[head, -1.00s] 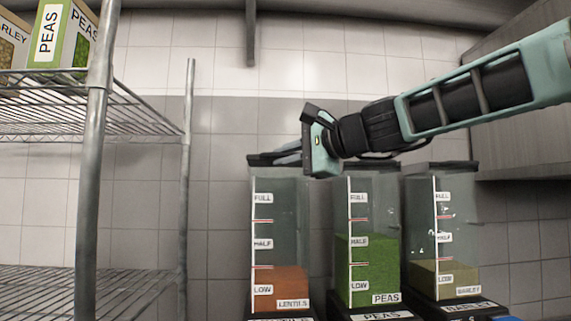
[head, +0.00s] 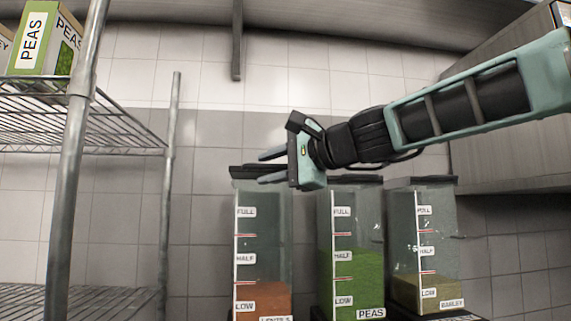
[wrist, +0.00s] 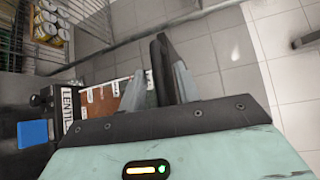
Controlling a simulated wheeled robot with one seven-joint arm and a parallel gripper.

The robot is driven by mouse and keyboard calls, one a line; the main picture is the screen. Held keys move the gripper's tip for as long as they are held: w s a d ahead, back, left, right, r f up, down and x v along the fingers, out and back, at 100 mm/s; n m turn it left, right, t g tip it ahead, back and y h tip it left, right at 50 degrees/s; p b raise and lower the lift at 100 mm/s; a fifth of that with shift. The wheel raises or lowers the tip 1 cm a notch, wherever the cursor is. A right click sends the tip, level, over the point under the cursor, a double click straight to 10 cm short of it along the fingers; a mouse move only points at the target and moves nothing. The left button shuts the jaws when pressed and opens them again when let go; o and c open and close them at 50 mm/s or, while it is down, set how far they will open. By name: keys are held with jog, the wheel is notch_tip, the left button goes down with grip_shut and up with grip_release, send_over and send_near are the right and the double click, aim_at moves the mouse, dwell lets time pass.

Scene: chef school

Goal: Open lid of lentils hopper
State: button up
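The lentils hopper (head: 262,235) is the left of three clear bins in the head view, with orange-brown lentils low inside. Its dark lid (head: 243,172) lies across the top and looks roughly level; I cannot tell if it is slightly raised. My gripper (head: 262,168) is open at the lid's height, one finger above the lid line and one below. In the wrist view the hopper (wrist: 98,93) shows side-on, with a dark bar, apparently the lid (wrist: 159,68), between the two grey fingers. Contact is not clear.
The peas hopper (head: 350,265) and the barley hopper (head: 423,245) stand to the right, lids on. A wire rack (head: 85,135) with a peas box (head: 45,42) stands at left. A tiled wall is behind. Cans (wrist: 48,22) show in the wrist view.

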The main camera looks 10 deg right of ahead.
jog(key=b+v, duration=0.8)
jog(key=v, duration=0.9)
jog(key=shift+s+b, duration=0.15)
jog(key=shift+b, duration=0.2)
jog(key=shift+d, duration=0.1)
jog(key=s+a+f+n+g+h, duration=0.1)
jog(key=a+f+n+g+h, duration=0.25)
jog(key=f, duration=1.25)
jog(key=s+a+f+n+g+h, duration=0.2)
jog(key=a+f+n+g, duration=0.25)
jog(key=f, duration=1.15)
jog(key=s+d+f+n+g+h, duration=0.1)
jog(key=s+f+n+h, duration=0.1)
jog(key=s+f, duration=0.3)
jog(key=s+d+f+n+g+h, duration=0.1)
jog(key=s+f+n, duration=0.3)
jog(key=f, duration=0.6)
jog(key=s+d+f+n+g+h, duration=0.1)
jog(key=s+d+f+n+h, duration=0.1)
jog(key=s+f, duration=0.6)
jog(key=shift+d+f+n+h, duration=0.35)
jog(key=shift+d+f+n, duration=0.1)
jog(key=shift+n, duration=0.65)
